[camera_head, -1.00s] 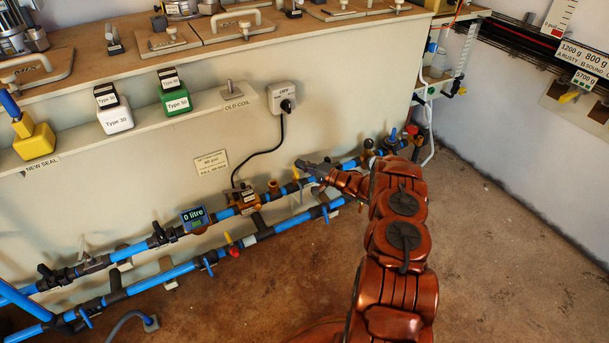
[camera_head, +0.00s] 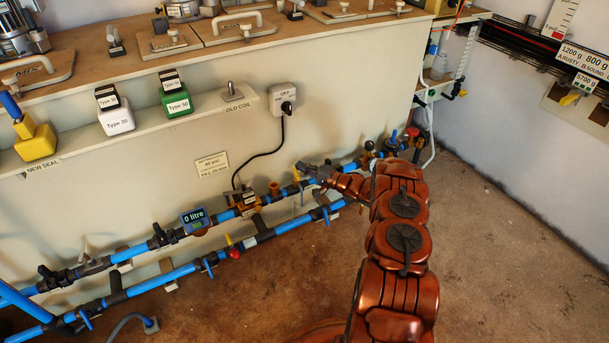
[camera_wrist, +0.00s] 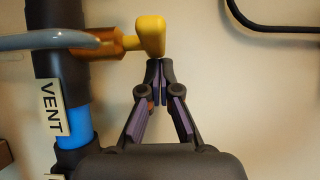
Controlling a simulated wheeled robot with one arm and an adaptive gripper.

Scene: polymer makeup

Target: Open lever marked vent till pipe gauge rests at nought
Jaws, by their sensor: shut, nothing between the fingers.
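The VENT label (camera_wrist: 51,109) is on the dark and blue pipe at the left of the wrist view. A yellow lever handle (camera_wrist: 151,37) on an orange-brown stem sticks out from that pipe. My gripper (camera_wrist: 160,72) is shut and empty, its tips just below the yellow handle; I cannot tell whether they touch it. In the head view my gripper (camera_head: 302,166) is at the upper blue pipe (camera_head: 282,192), beside a small yellow lever (camera_head: 296,173). I cannot make out a pressure gauge reading. A digital meter (camera_head: 195,217) on the pipe reads 0 litre.
A lower blue pipe (camera_head: 180,272) runs alongside, with blue levers and a red knob (camera_head: 234,253). A socket (camera_head: 283,99) marked OFF has a black cable hanging to the pipe. A grey curved tube (camera_wrist: 50,40) crosses the wrist view. Open floor lies at the right.

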